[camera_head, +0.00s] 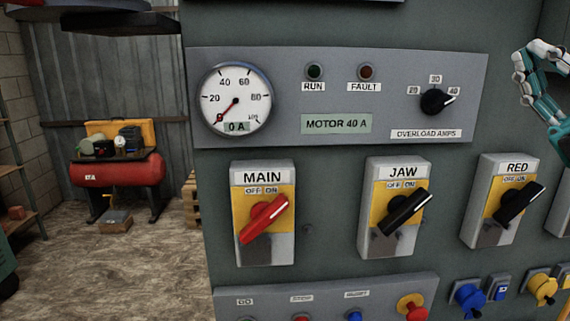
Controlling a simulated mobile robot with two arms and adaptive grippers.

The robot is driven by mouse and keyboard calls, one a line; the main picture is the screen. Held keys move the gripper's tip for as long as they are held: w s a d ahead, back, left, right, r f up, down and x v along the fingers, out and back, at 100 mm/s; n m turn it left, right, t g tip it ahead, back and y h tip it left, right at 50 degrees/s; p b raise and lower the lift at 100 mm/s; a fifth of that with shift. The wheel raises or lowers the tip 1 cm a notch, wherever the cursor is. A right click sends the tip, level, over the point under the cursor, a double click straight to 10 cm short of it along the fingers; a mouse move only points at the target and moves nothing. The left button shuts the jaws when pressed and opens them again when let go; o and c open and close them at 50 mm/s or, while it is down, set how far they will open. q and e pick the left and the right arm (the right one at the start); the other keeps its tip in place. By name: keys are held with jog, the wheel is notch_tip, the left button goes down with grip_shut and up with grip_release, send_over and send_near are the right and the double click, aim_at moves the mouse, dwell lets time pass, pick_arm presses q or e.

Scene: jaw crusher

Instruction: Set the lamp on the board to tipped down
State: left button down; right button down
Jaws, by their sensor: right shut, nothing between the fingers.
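The grey control board (335,220) fills the middle and right of the head view. It carries a small green RUN lamp (315,71) and a red-brown FAULT lamp (366,72), both looking unlit. No lamp that tips is clearly recognisable on the board. A dark flat shape (118,24) juts in at the top left beside the board; I cannot tell what it is. My right gripper (545,52) is at the upper right edge, in front of the board and right of the overload dial. It is shut and empty. My left gripper is not in view.
The board has a dial gauge (235,100), an overload knob (435,101), a red MAIN switch (264,219), black JAW (403,212) and RED (519,204) switches, and buttons below. A red compressor (118,172) stands at the left; the floor before it is mostly clear.

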jog(key=w+d+f+m+t+h, duration=0.2)
jog(key=w+f+m+t+h, duration=0.15)
jog(key=f+m+h, duration=0.75)
jog(key=w+d+f+m+t+h, duration=0.2)
jog(key=w+f+m+t+h, duration=0.15)
jog(key=f+m+h, duration=0.7)
notch_tip(320, 180, down, 18)
jog(key=m+g+h, duration=0.4)
jog(key=m+g, duration=0.4)
jog(key=s+a+f+g+y, duration=0.1)
jog(key=s+a+f+g, duration=0.15)
jog(key=s+f, duration=0.4)
jog(key=s+a+f+g+y, duration=0.1)
jog(key=s+a+f+g, duration=0.2)
jog(key=f, duration=0.6)
jog(key=s+a+f+g+y, duration=0.2)
jog(key=s+a+f+g, duration=0.3)
jog(key=s, duration=0.4)
jog(key=s+a+f+g+y, duration=0.2)
jog(key=s+a+f+g, duration=0.15)
jog(key=s+f, duration=0.5)
notch_tip(320, 180, down, 27)
jog(key=s+g, duration=0.2)
jog(key=s, duration=0.1)
jog(key=s+d+f, duration=0.3)
jog(key=s+f, duration=1)
jog(key=s, duration=0.2)
jog(key=shift+d+f+g, duration=0.15)
jog(key=shift+f+g, duration=0.15)
jog(key=shift+f, duration=0.05)
